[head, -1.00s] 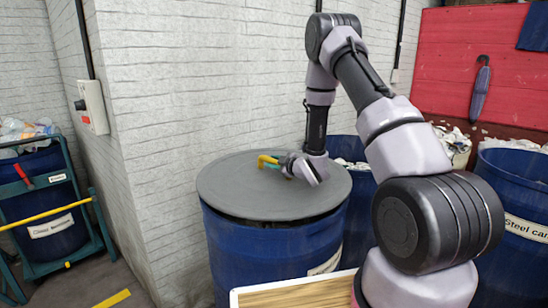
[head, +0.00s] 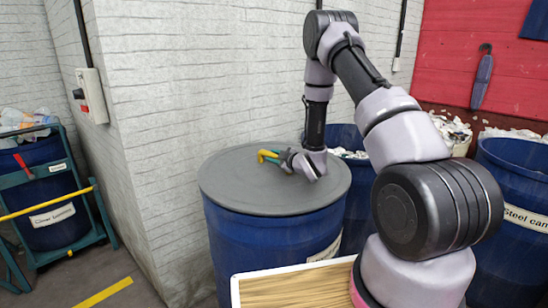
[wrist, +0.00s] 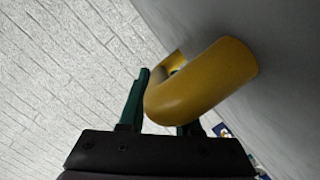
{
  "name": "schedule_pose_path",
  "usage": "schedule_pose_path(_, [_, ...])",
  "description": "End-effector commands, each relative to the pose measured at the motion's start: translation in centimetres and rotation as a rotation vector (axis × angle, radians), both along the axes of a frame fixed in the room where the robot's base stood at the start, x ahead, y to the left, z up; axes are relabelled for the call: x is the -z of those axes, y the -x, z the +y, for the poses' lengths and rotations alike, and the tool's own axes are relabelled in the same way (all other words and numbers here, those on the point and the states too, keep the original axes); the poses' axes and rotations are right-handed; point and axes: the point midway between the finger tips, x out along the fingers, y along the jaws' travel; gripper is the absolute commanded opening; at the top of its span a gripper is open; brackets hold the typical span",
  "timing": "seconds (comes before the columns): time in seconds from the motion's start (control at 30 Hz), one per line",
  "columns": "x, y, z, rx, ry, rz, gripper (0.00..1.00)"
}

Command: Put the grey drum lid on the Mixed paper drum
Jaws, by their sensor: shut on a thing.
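The grey drum lid (head: 255,190) lies over the top of a blue drum (head: 262,248) in the head view. It looks about level and seated on the rim, though contact all round cannot be seen. Its yellow handle (head: 268,156) stands on its upper face. My gripper (head: 284,160) is shut on that handle. In the wrist view the yellow handle (wrist: 205,78) passes between my green fingers (wrist: 140,98), with the grey lid (wrist: 255,30) close by. The label on this drum is mostly hidden and unreadable.
A wooden-topped surface (head: 292,287) stands in front of the drum. Another blue drum (head: 347,137) is behind it, and a "Steel cans" drum (head: 515,165) is at right. A brick wall (head: 200,80) rises close at left. A green cart (head: 70,185) stands far left.

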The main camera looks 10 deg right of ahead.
Motion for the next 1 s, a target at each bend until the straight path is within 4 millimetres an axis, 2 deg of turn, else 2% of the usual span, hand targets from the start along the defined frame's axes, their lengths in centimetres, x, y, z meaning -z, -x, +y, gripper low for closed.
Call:
schedule_pose_path(0.57, [0.8,-0.1,0.0,-0.001,0.000,-0.005,0.00])
schedule_pose_path(0.6, [0.8,-0.1,0.0,-0.001,0.000,-0.005,0.36])
schedule_pose_path(0.67, [0.8,-0.1,0.0,-0.001,0.000,-0.005,0.59])
schedule_pose_path(0.7, [0.8,-0.1,0.0,-0.001,0.000,-0.005,0.67])
schedule_pose_path(1.0, [1.1,0.1,-0.1,0.001,0.001,0.004,0.67])
